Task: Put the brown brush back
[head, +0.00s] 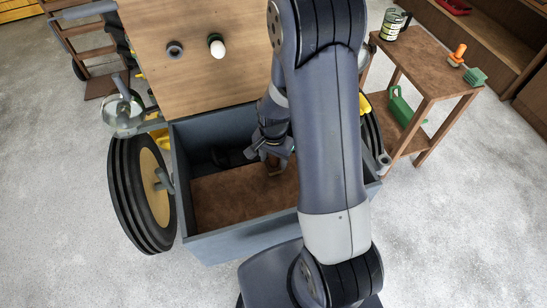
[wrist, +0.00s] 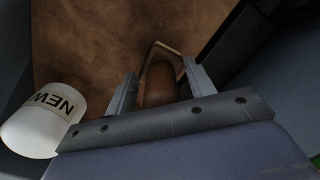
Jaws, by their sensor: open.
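A brown, rounded piece with a pale angular edge, which looks like the brown brush (wrist: 160,82), sits between the fingers of my gripper (wrist: 161,68) in the wrist view. The fingers stand apart on either side of it; I cannot tell whether they touch it. In the head view my gripper (head: 273,158) reaches down into a blue-grey open box (head: 215,246) with a brown floor. A small brown bit of the brush (head: 273,169) shows just below the fingers. The rest of it is hidden by my gripper and arm.
A white cylinder marked "NEW" (wrist: 42,122) is left of my gripper in the wrist view. A wooden board (head: 190,75) stands behind the box. Right is a wooden cart (head: 425,60) with a tin (head: 391,24) and a green brush (head: 475,77). A tractor wheel (head: 145,195) flanks the box.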

